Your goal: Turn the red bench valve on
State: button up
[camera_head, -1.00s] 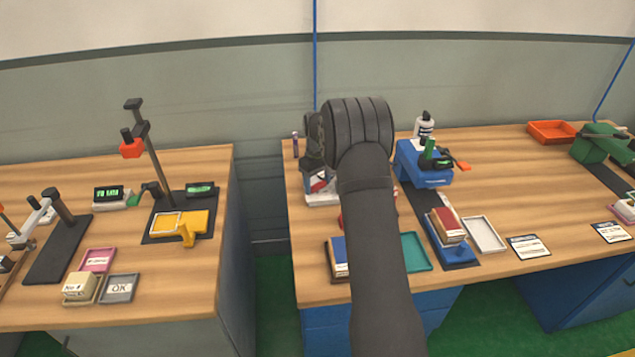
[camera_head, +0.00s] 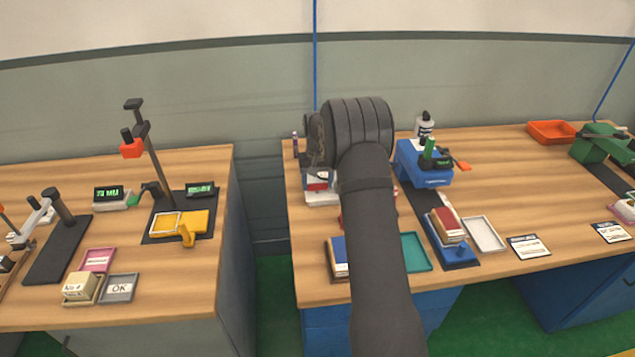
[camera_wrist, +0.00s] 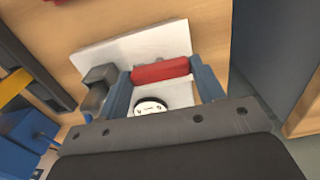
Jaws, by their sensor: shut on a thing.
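The red valve handle (camera_wrist: 150,75) is a short rounded bar in front of a white plate (camera_wrist: 140,45) in the wrist view. A round white dial (camera_wrist: 150,107) shows just below it. My gripper (camera_wrist: 162,71) has its two blue fingers on either side of the red bar and is shut on it. In the head view a red bit of the valve (camera_head: 316,186) shows beside my dark arm, above a white base (camera_head: 321,199). My arm hides most of the valve and the gripper there.
A dark grey block (camera_wrist: 98,85) stands close to the left finger in the wrist view. In the head view a blue device (camera_head: 424,170), a teal tray (camera_head: 415,252) and a white tray (camera_head: 485,234) lie right of my arm. The bench's left edge is close by.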

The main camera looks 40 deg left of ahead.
aim_at(317, 184)
dwell(0.3)
jog(key=o, duration=1)
notch_tip(317, 184, up, 18)
jog(key=shift+f, duration=0.25)
notch_tip(317, 184, down, 18)
jog(key=shift+r, duration=0.25)
dwell(0.4)
